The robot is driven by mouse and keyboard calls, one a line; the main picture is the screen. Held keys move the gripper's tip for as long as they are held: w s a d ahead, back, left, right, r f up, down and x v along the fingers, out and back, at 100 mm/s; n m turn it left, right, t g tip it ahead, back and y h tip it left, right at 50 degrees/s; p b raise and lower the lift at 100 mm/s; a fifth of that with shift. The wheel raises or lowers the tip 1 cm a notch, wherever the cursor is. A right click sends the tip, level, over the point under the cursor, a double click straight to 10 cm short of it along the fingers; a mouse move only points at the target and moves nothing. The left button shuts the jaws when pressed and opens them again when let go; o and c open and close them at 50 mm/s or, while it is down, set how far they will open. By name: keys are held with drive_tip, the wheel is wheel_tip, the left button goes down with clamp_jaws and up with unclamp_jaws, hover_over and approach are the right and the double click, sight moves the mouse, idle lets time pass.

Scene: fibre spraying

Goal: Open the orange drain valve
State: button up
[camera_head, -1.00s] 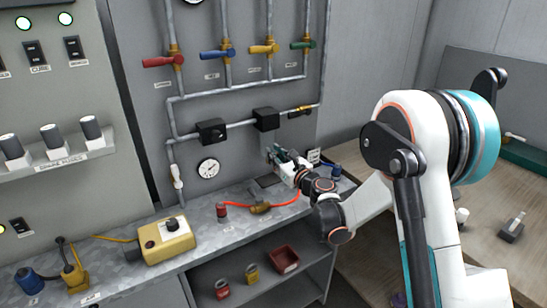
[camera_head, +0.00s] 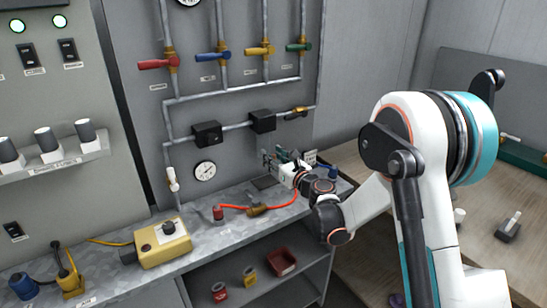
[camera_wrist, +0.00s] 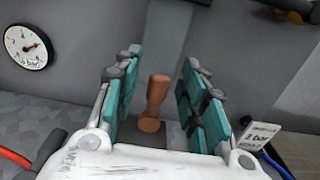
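An orange-brown handle (camera_wrist: 155,100) stands upright near the lower panel in the wrist view, with a rounded foot at its lower end. My gripper (camera_wrist: 157,90) is open, its teal-padded fingers apart on the left and right of the handle. I see gaps on both sides, so the fingers do not appear to touch it. In the head view my gripper (camera_head: 280,157) is at the panel above the right end of the metal bench, below a black box on the pipe. There it hides the orange handle.
A pressure gauge (camera_head: 205,171) is left of my gripper. Red (camera_head: 158,64), blue (camera_head: 213,56), yellow (camera_head: 259,50) and green (camera_head: 299,47) valve handles are higher up. A red hose (camera_head: 240,207) lies on the bench (camera_head: 225,235). A small pressure sign (camera_wrist: 260,137) stands close on the right.

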drive_tip(key=v, duration=1.1)
drive_tip(key=shift+s+d, duration=0.25)
drive_tip(key=shift+s, duration=0.05)
drive_tip(key=s+d+r+m+t+h, duration=0.3)
drive_tip(key=d+r+m+h, duration=0.6)
drive_tip(key=d+r+m, duration=0.7)
drive_tip(key=s+d+m+g+h, duration=0.25)
drive_tip(key=s+m, duration=0.25)
drive_tip(key=m, duration=0.5)
drive_tip(key=s+a+f+m+g, duration=0.1)
drive_tip(key=s+f+m+g, duration=0.3)
drive_tip(key=s, duration=0.9)
drive_tip(key=s+a+f+m+g+y, duration=0.1)
drive_tip(key=s+f+m+g, duration=0.3)
drive_tip(key=s+f+m, duration=0.4)
drive_tip(key=s+a+m, duration=0.1)
drive_tip(key=s+m, duration=0.3)
drive_tip(key=s, duration=0.2)
drive_tip(key=shift+s+m, duration=0.2)
drive_tip(key=shift+m, duration=0.1)
